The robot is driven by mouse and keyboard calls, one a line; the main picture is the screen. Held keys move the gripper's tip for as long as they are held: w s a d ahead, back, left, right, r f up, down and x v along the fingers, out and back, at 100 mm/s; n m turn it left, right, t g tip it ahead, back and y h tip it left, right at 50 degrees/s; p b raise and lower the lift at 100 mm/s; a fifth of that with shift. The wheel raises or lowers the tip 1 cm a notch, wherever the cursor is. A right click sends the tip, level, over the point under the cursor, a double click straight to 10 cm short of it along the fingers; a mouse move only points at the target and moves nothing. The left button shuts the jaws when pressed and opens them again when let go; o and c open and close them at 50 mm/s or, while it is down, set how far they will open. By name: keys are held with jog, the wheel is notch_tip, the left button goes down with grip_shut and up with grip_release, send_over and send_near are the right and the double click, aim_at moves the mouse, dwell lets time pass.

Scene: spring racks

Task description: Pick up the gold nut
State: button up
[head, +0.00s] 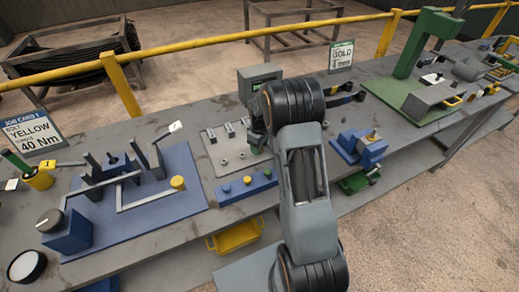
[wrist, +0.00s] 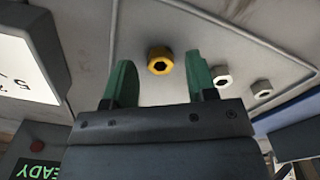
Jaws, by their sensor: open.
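The gold nut (wrist: 159,65) lies on a light grey plate (wrist: 130,30) in the wrist view. It shows a dark hexagonal hole. My gripper (wrist: 160,75) is open, with one green finger to the left of the nut and one to the right. The nut lies about level with the fingertips in the picture, with clear gaps on both sides. I cannot tell how high the fingers are above the plate. In the head view my own arm hides most of my gripper, and I cannot make out the gold nut there.
Two silver nuts (wrist: 222,76) (wrist: 262,88) lie to the right of the gold nut. The nut plate (head: 216,160) stands on the grey bench between a blue fixture board (head: 130,220) and a blue vise (head: 367,150). A grey display box (head: 258,78) stands behind my arm.

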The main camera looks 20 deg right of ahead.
jog(key=shift+f, duration=0.45)
jog(key=shift+c, duration=0.5)
jog(key=c, duration=0.7)
jog(key=shift+c, duration=0.2)
jog(key=shift+r, duration=0.15)
